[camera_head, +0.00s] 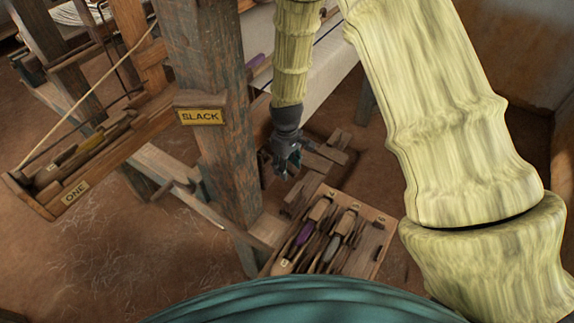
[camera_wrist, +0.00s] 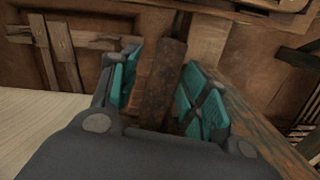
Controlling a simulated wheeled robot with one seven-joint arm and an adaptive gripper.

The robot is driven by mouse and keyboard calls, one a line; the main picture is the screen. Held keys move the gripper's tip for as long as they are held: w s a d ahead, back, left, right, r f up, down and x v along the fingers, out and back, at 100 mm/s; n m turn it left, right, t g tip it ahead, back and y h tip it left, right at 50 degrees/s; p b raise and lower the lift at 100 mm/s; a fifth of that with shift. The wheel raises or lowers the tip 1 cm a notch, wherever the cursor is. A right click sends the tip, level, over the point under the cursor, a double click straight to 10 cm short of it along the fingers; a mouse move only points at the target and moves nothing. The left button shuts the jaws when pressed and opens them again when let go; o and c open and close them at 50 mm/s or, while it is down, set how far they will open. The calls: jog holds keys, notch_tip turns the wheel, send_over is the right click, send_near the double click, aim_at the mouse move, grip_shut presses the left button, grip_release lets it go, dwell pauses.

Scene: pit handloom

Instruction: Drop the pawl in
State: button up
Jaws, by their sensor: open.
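My gripper (camera_head: 287,168) points down beside the wooden loom post (camera_head: 215,110), just right of it in the head view. In the wrist view its two teal-padded fingers (camera_wrist: 158,92) stand apart, with nothing clearly held. A dark wooden bar (camera_wrist: 163,75) shows between and beyond the fingers; I cannot tell how far below them it is, or whether it is the pawl. No pawl can be made out for sure in the head view, where the gripper covers part of the woodwork behind it.
A "SLACK" plate (camera_head: 200,116) is on the post. A wooden tray (camera_head: 375,254) of shuttles stands below the gripper.

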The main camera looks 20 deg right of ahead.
notch_tip(320, 180, up, 12)
jog(key=shift+w, duration=0.25)
dwell(0.5)
dwell(0.5)
